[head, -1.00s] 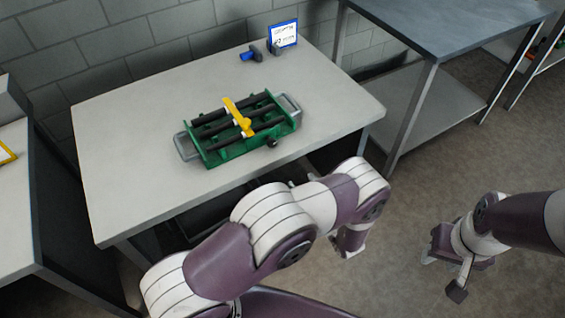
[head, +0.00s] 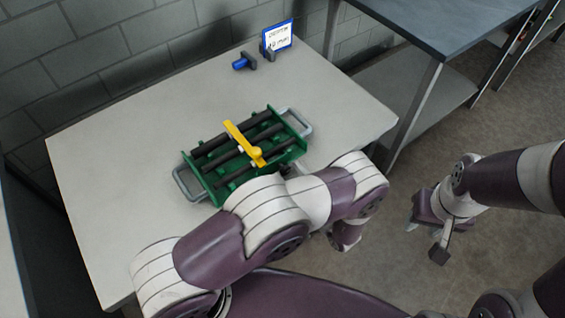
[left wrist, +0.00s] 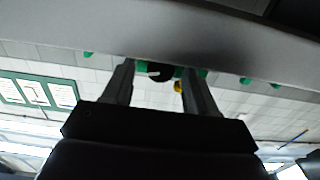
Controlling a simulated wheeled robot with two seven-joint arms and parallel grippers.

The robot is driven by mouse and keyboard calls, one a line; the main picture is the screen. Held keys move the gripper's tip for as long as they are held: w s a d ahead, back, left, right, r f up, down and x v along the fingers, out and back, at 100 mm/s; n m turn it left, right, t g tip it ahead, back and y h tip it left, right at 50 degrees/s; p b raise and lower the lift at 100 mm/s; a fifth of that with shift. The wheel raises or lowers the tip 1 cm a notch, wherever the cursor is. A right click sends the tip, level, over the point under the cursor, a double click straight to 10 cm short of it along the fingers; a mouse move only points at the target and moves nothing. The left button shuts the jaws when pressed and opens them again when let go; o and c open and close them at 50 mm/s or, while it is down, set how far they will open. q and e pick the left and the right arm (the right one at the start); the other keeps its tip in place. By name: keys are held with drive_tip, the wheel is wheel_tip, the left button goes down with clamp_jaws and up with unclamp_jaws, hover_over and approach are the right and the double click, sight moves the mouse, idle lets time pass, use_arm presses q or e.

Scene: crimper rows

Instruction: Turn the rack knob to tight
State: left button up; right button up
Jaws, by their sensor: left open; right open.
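The green rack (head: 223,184) lies on the light table, with black rollers, grey end handles and a yellow bar (head: 243,142) across it. Its near side is partly hidden by my left arm in the head view. A dark round knob (left wrist: 160,77) shows between and beyond the open fingers of my left gripper (left wrist: 157,68) in the left wrist view, apart from them. Bits of green and yellow show beside it. The knob's setting cannot be read. In the head view my left fingers cannot be made out. My right gripper (head: 424,238) is open and empty over the floor at right.
A blue-and-black part (head: 243,62) and a blue-framed sign (head: 278,38) stand at the table's (head: 110,170) back; the sign's writing is unclear. A dark-topped bench (head: 430,30) stands at back right. The table's left side is clear.

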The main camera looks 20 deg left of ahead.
use_arm(q)
drive_tip(key=shift+r, duration=0.1)
drive_tip(key=c, duration=1)
drive_tip(key=shift+m+b, duration=0.4)
drive_tip(key=shift+m, duration=0.2)
drive_tip(key=m, duration=0.2)
drive_tip(key=shift+m, duration=0.4)
drive_tip(key=o, duration=1)
drive_tip(key=b+v, duration=0.2)
drive_tip(key=v, duration=1)
drive_tip(key=shift+s+d+b, duration=0.25)
drive_tip(key=shift+d+b, duration=0.05)
